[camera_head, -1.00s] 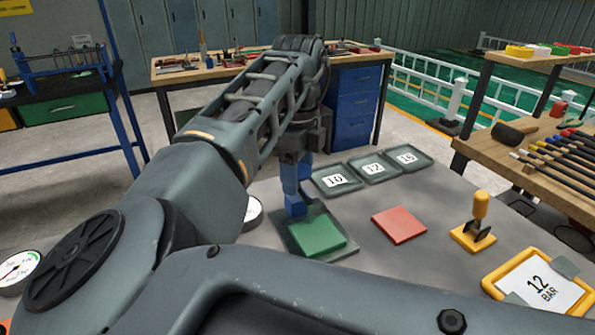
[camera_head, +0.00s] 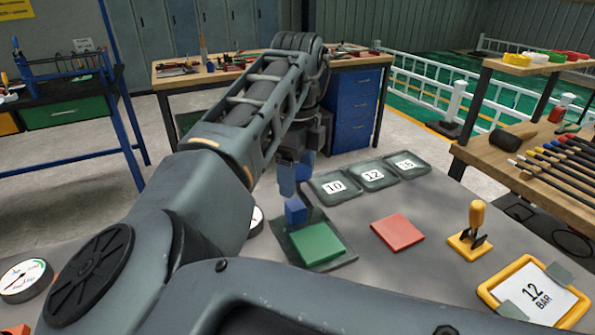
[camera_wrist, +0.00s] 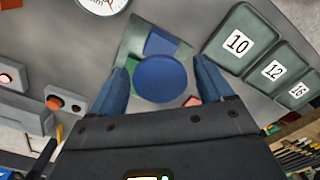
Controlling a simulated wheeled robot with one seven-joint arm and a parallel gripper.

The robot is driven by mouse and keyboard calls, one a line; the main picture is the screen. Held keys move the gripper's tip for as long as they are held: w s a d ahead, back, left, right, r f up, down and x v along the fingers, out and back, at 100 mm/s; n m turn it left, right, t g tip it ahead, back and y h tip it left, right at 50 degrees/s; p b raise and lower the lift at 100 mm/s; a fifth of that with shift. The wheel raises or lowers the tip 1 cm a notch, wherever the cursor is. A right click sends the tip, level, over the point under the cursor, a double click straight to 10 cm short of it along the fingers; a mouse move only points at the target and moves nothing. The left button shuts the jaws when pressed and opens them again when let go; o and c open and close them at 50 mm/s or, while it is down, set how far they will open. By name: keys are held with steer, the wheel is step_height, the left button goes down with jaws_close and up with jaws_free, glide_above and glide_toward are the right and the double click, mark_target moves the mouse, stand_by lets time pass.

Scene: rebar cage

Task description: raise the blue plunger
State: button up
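In the wrist view a round blue disc (camera_wrist: 160,78), which looks like the plunger's head, lies between the two blue fingers of my gripper (camera_wrist: 160,86). A finger stands on each side of it, with narrow gaps showing, so my gripper is open around it. A blue square block (camera_wrist: 161,42) shows just beyond the disc. In the head view my gripper (camera_head: 293,182) points down above the blue block (camera_head: 296,212), which stands on a grey plate beside a green pad (camera_head: 317,244). The disc's height and any shaft are hidden in the head view.
A red pad (camera_head: 397,232), a yellow lever (camera_head: 474,225) and a yellow-framed "12 BAR" sign (camera_head: 535,295) lie to the right. Trays marked 10 (camera_head: 335,187), 12 (camera_head: 373,175) and 16 (camera_head: 406,165) stand behind. A gauge (camera_head: 25,280) is at far left.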

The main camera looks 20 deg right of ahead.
steer(key=shift+o, duration=0.2)
step_height(320, 180, up, 8)
steer(key=shift+f+b, duration=0.1)
steer(key=shift+b, duration=0.25)
stand_by(0.5)
